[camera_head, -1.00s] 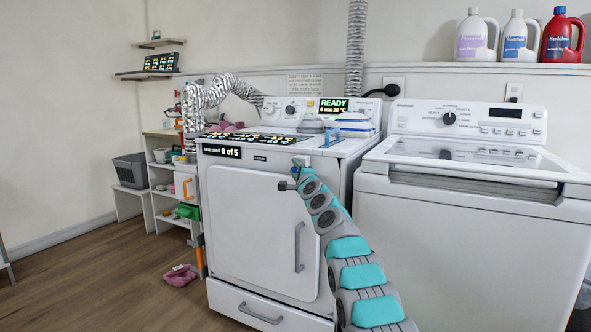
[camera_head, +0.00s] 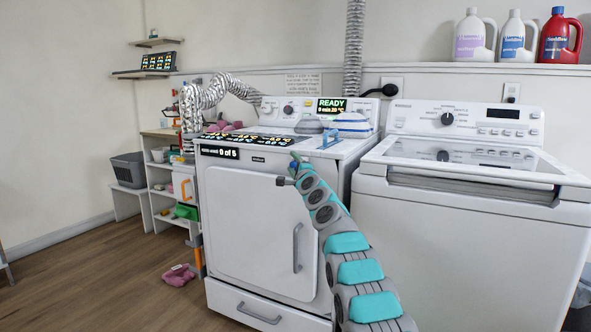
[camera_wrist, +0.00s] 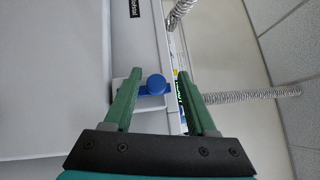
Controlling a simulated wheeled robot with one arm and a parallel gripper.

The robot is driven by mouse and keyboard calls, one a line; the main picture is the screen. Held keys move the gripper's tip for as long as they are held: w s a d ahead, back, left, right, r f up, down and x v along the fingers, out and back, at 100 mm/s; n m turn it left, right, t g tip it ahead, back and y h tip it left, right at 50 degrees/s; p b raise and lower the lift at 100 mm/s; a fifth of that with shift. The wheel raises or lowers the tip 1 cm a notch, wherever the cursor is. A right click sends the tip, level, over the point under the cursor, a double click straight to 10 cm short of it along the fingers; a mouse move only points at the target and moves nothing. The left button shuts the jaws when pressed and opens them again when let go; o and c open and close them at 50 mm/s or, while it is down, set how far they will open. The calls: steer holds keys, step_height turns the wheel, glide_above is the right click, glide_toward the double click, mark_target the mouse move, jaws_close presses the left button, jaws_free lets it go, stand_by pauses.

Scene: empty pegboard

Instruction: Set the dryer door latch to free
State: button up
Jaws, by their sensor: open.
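The white dryer (camera_head: 215,262) stands on the left, with its door (camera_head: 250,220) closed and a grey handle on the door's right. My gripper (camera_head: 295,160) is at the dryer's upper front edge, above the door's right corner. In the wrist view my gripper (camera_wrist: 160,73) is open, with one green finger on each side of a round blue knob (camera_wrist: 156,84). The knob is on a small pale base with a blue strip, likely the door latch. A gap shows between the knob and each finger. In the head view my gripper mostly hides the latch.
A white washer (camera_head: 450,260) stands close on the right. A light blue object (camera_head: 330,139) and folded cloths (camera_head: 350,124) lie on the dryer top. A shelf unit (camera_head: 163,180) is at left. The floor in front is clear except for pink slippers (camera_head: 178,276).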

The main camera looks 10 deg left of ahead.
mark_target(295, 165)
steer(key=b+v, duration=0.4)
steer(key=b, duration=0.1)
steer(key=shift+w+b, duration=0.1)
steer(key=shift+b, duration=0.3)
steer(key=shift+s+d+f+b, duration=0.3)
steer(key=shift+s+b, duration=0.25)
steer(key=shift+b, duration=0.25)
steer(key=shift+s+d+r+b, duration=0.1)
steer(key=shift+s+r+b, duration=0.05)
steer(key=shift+s+b, duration=0.25)
steer(key=shift+b+v, duration=0.65)
steer(key=shift+v, duration=0.2)
